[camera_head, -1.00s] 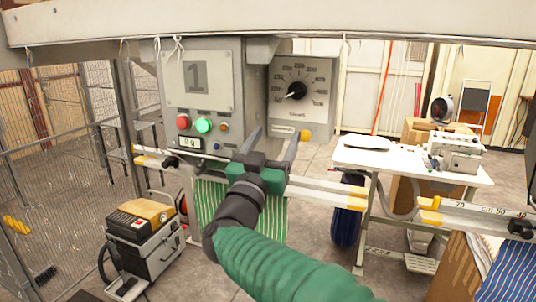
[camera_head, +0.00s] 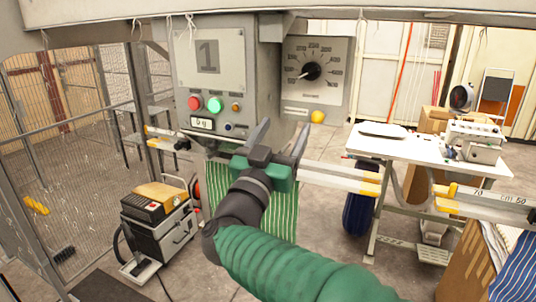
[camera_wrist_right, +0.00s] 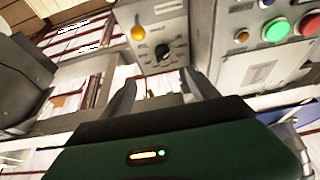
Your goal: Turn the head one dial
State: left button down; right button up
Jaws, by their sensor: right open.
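The head one dial is a black knob (camera_head: 311,71) with a white pointer on a grey panel (camera_head: 333,98) with a printed scale. The pointer aims left and slightly down. The panel hangs to the right of the box marked 1 (camera_head: 208,57). My right gripper (camera_head: 282,132) is open and empty, below and slightly left of the dial and apart from it. In the right wrist view, the dial (camera_wrist_right: 162,52) shows beyond and between the raised fingers (camera_wrist_right: 157,92). My left gripper is not in view.
The box carries a red button (camera_head: 195,103), a green button (camera_head: 214,105) and a small display (camera_head: 202,123). A ruled rail (camera_head: 340,180) crosses below. A white table (camera_head: 425,150) with a sewing machine stands right.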

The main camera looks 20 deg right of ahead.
jog(key=b+v, duration=0.5)
jog(key=v, duration=1.1)
jog(key=shift+a, duration=0.4)
jog(key=shift+w+d, duration=0.1)
